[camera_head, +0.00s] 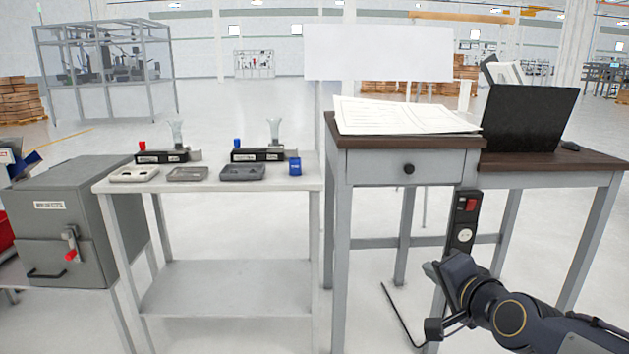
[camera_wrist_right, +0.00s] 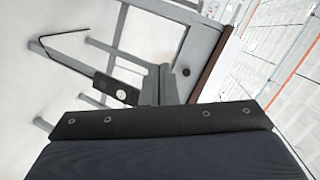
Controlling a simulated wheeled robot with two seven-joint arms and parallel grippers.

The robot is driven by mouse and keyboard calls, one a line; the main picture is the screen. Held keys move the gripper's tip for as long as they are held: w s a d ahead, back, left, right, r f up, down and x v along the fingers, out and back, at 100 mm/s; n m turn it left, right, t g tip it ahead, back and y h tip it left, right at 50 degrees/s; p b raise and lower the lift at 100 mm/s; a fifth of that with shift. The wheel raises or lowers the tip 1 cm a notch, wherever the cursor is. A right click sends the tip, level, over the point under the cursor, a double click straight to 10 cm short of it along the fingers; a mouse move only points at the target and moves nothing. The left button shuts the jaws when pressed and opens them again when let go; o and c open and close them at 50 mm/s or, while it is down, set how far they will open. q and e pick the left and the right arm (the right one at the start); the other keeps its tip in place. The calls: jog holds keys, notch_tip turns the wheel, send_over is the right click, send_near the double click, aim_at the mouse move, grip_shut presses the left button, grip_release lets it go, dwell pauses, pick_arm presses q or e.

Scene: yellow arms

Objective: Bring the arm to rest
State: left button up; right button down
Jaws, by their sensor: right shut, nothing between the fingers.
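My right arm comes in from the lower right in the head view. My right gripper (camera_head: 436,272) is shut and empty, in front of the dark-topped desk (camera_head: 555,166) and just below its black power socket panel (camera_head: 463,222). In the right wrist view the shut gripper fingers (camera_wrist_right: 158,84) show beyond the dark wrist housing, with the desk's grey frame behind them. I cannot tell how far the fingers are from the desk leg. My left arm and gripper are not in view.
Papers (camera_head: 400,116), a laptop (camera_head: 528,118) and a mouse (camera_head: 568,145) lie on the desk. A white table (camera_head: 225,200) with small trays and fixtures stands to the left, beside a grey metal box (camera_head: 62,222).

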jog(key=s+f+n+g, duration=0.45)
jog(key=s+f, duration=0.25)
jog(key=s, duration=0.6)
jog(key=s+f+n+g, duration=0.3)
jog(key=s+f+n, duration=0.3)
jog(key=s, duration=0.8)
notch_tip(320, 180, up, 25)
jog(key=p, duration=2.7)
jog(key=shift+s+a+m+g+y, duration=0.25)
jog(key=shift+a+m+g+y, duration=0.15)
jog(key=shift+a+m+g, duration=0.05)
